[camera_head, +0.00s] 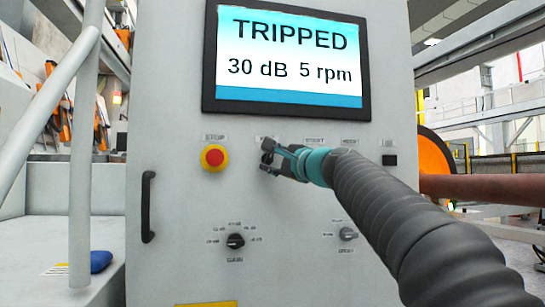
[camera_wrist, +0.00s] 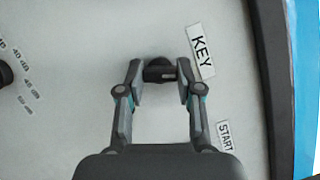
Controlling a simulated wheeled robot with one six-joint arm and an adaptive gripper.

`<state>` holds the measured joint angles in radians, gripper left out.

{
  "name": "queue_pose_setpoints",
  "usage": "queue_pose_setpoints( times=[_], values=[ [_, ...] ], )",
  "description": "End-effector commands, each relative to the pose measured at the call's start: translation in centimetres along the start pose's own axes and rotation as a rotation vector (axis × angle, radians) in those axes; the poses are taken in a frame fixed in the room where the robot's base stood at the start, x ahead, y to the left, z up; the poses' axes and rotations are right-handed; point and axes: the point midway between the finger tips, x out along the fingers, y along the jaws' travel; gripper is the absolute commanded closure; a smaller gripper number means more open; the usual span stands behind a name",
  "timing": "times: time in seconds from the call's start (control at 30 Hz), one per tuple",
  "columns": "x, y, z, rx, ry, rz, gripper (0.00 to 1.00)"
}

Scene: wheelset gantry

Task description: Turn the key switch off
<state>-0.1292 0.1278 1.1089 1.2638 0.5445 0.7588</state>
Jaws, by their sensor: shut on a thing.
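The key switch (camera_wrist: 160,70) is a small black knob on the grey panel, next to the label KEY (camera_wrist: 201,51) in the wrist view. My gripper (camera_wrist: 160,78) has one finger on each side of the knob and is shut on it. In the head view my gripper (camera_head: 268,160) is at the panel face, right of the red stop button, and hides most of the switch. Which way the key points cannot be made out.
The screen (camera_head: 288,55) above reads TRIPPED, 30 dB, 5 rpm. A red stop button (camera_head: 213,157) on a yellow base is left of my gripper. A black rotary knob (camera_head: 235,241) and a smaller knob (camera_head: 348,234) sit lower. A black handle (camera_head: 148,206) is at left.

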Motion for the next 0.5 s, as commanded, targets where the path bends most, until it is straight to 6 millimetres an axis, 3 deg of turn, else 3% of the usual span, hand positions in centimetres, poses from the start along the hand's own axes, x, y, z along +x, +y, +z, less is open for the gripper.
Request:
queue_pose_setpoints(
  times=[0.5],
  values=[
    [0.09,-0.65,0.19,-0.442,0.000,0.185,1.00]
  ],
)
